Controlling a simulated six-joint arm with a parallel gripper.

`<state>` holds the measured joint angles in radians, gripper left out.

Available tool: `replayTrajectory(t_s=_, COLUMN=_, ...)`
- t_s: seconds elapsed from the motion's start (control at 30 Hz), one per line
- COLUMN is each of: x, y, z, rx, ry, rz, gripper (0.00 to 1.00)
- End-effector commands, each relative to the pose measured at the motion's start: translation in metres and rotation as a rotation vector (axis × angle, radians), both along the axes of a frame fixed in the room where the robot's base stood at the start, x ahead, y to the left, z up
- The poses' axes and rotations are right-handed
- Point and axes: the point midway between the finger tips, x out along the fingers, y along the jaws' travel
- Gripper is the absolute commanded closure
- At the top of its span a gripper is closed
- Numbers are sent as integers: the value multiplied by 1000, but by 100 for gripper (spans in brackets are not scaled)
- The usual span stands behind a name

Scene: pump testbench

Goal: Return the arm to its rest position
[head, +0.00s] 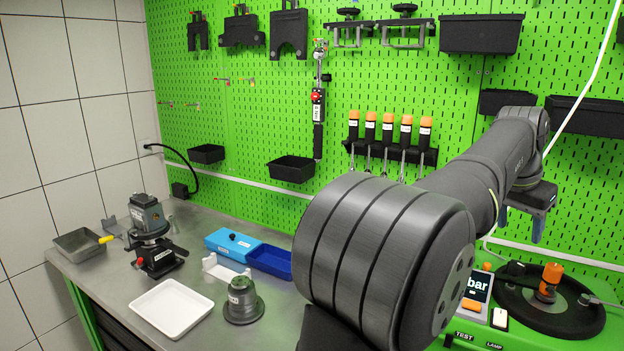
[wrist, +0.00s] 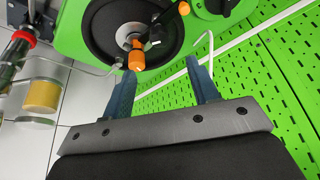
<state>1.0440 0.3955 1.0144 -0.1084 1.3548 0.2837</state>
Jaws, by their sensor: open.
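My gripper (head: 521,226) is at the right in the head view, in front of the green pegboard and above the green test bench (head: 560,335). Its two blue fingers point down, apart, with nothing between them. In the wrist view my gripper (wrist: 162,66) also shows open and empty. Beyond its fingertips lie the black round plate (wrist: 97,35) of the bench and an orange-tipped fitting (wrist: 137,55). They are apart from the plate in the head view. My large grey arm joint fills the middle front of the head view and hides part of the worktop and bench.
On the metal worktop stand a white tray (head: 158,318), a dark pump housing (head: 243,302), a pump on a stand (head: 150,225) and a blue box (head: 232,244). Orange-handled screwdrivers (head: 387,130) hang behind my arm. A white hose (head: 590,85) runs near my wrist.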

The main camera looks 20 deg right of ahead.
Motion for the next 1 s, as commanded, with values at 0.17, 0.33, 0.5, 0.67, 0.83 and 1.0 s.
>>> replayTrajectory(t_s=0.17, x=3, y=-14, z=-35, rx=3, ry=2, rz=0, gripper=45)
replayTrajectory(t_s=0.33, x=6, y=-26, z=-66, rx=3, ry=2, rz=0, gripper=45)
replayTrajectory(t_s=0.5, x=9, y=-36, z=-89, rx=2, ry=1, rz=0, gripper=45)
replayTrajectory(t_s=0.67, x=10, y=-41, z=-102, rx=1, ry=0, rz=0, gripper=45)
replayTrajectory(t_s=0.83, x=11, y=-42, z=-105, rx=-1, ry=0, rz=2, gripper=45)
replayTrajectory(t_s=1.0, x=11, y=-42, z=-105, rx=-1, ry=0, rz=3, gripper=45)
